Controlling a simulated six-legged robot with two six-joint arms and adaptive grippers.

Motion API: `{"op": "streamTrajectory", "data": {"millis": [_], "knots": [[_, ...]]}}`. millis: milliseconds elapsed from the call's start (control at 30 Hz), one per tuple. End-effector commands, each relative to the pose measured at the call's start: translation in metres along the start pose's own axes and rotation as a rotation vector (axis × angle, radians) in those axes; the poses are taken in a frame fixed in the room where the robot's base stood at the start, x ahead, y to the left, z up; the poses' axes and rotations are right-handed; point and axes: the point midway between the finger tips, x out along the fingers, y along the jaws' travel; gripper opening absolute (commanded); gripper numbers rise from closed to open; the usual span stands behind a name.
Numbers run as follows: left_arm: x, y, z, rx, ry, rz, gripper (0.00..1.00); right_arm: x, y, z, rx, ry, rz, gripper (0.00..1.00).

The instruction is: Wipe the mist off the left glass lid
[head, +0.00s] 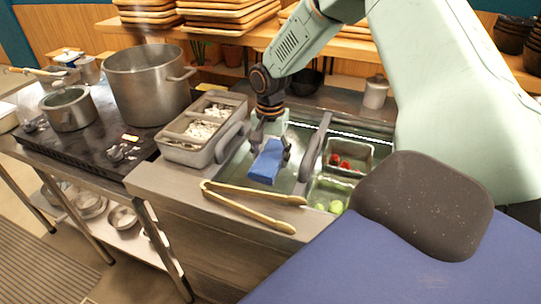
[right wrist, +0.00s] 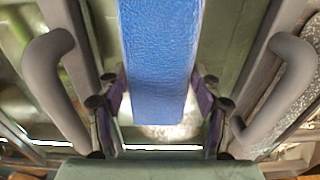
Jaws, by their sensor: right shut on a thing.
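A blue sponge-like block (head: 266,165) is held in my right gripper (head: 270,149), low over the counter in the head view. In the right wrist view the blue block (right wrist: 160,60) hangs between the two fingers of my right gripper (right wrist: 160,100), which are shut on it. A greenish glass lid (head: 291,177) lies below and around the block, between two grey handles. I cannot tell whether the block touches the glass. Mist on the glass is hard to make out. My left gripper is not in view.
Wooden tongs (head: 250,208) lie in front. A metal container (head: 190,153) with pale food is at left, a large pot (head: 148,85) beyond. A tray (head: 347,145) with red food is at right.

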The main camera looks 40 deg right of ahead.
Motion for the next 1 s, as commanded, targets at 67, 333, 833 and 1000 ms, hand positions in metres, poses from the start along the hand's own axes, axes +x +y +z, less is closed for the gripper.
{"op": "streamTrajectory", "data": {"millis": [67, 333, 833, 1000], "knots": [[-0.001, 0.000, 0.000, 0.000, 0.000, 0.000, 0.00, -0.001, 0.000, 0.000, 0.000, 0.000, 0.000, 0.29], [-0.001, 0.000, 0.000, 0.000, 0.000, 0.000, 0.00, -0.001, 0.000, 0.000, 0.000, 0.000, 0.000, 0.29], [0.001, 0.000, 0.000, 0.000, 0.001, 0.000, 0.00, 0.006, 0.000, 0.000, 0.000, 0.000, 0.000, 0.29], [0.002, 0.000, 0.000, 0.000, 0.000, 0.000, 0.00, 0.009, 0.000, 0.000, 0.000, 0.000, 0.000, 0.29]]}}
